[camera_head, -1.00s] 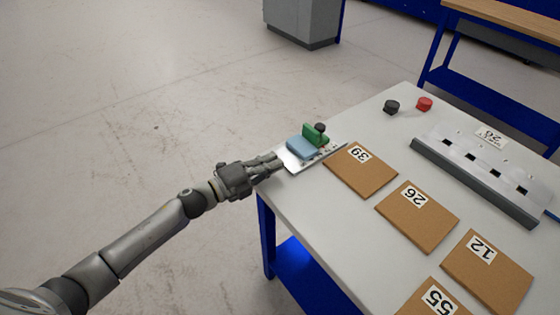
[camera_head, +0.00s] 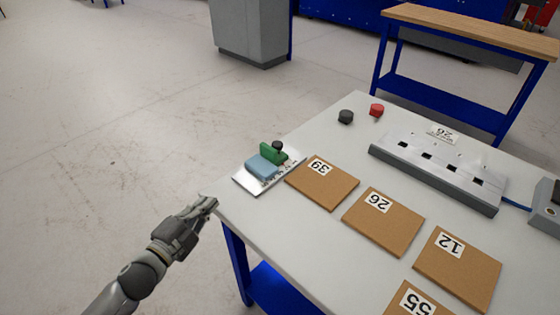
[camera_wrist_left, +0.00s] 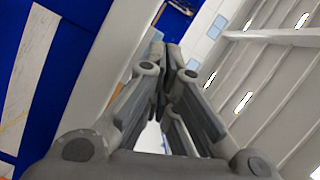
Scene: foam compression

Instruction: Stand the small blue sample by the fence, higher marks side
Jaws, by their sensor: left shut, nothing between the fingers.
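A light blue foam block (camera_head: 263,168) lies on a shiny metal plate (camera_head: 247,184) at the table's left corner. A green block with a black knob (camera_head: 272,152) stands right behind the blue block on the same plate. Small marks line the plate's right part, too small to read. My left gripper (camera_head: 208,202) is shut and empty, off the table's left edge, below and left of the plate and apart from it. In the left wrist view its fingers (camera_wrist_left: 168,60) are together with nothing held. My right gripper is not in view.
Brown boards labelled 39 (camera_head: 322,184), 26 (camera_head: 383,222), 12 (camera_head: 458,268) and 55 (camera_head: 412,302) lie across the table (camera_head: 290,240). A grey slotted fixture (camera_head: 437,172) stands at right. A black knob (camera_head: 346,116) and a red knob (camera_head: 376,110) sit at the back.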

